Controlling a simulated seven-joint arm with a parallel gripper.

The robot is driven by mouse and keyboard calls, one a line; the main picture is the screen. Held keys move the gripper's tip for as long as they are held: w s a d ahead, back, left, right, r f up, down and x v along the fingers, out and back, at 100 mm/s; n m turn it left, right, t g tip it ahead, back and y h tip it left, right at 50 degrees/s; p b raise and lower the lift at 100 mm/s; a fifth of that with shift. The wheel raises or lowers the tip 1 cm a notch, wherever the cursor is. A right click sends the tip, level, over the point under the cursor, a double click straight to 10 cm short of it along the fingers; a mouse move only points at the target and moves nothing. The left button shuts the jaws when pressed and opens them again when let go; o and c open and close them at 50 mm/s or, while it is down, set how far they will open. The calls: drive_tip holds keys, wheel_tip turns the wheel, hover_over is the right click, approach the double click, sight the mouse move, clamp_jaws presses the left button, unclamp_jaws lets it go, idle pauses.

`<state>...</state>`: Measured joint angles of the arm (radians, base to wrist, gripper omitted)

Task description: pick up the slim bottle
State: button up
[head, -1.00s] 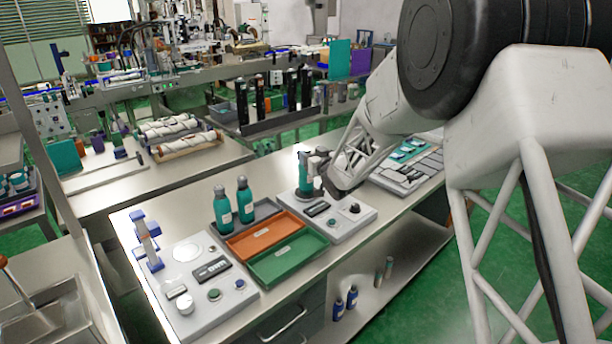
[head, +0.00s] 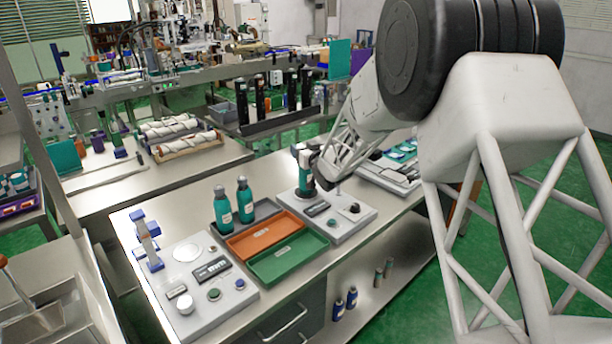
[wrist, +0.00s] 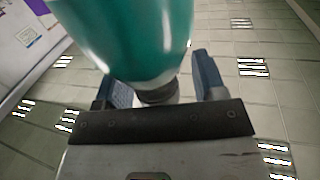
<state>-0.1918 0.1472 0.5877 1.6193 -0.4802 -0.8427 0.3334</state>
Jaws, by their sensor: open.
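A teal bottle (head: 303,178) stands upright on the white scale-like unit at the bench's middle, partly covered by my gripper (head: 310,158). In the wrist view a large teal bottle body (wrist: 135,35) fills the top middle, and its narrow dark end lies between the blue fingers of my gripper (wrist: 160,85). The fingers are open, with a gap visible at the right side. I cannot tell which bottle is the slim one.
An orange tray (head: 265,238) and a green tray (head: 288,262) lie in front of the grey tray. A white unit with buttons (head: 205,285) is at the left, with a blue-ended stand (head: 148,245). Small bottles (head: 345,300) stand on the lower shelf.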

drive_tip(key=shift+w, duration=0.1)
idle(0.5)
clamp_jaws()
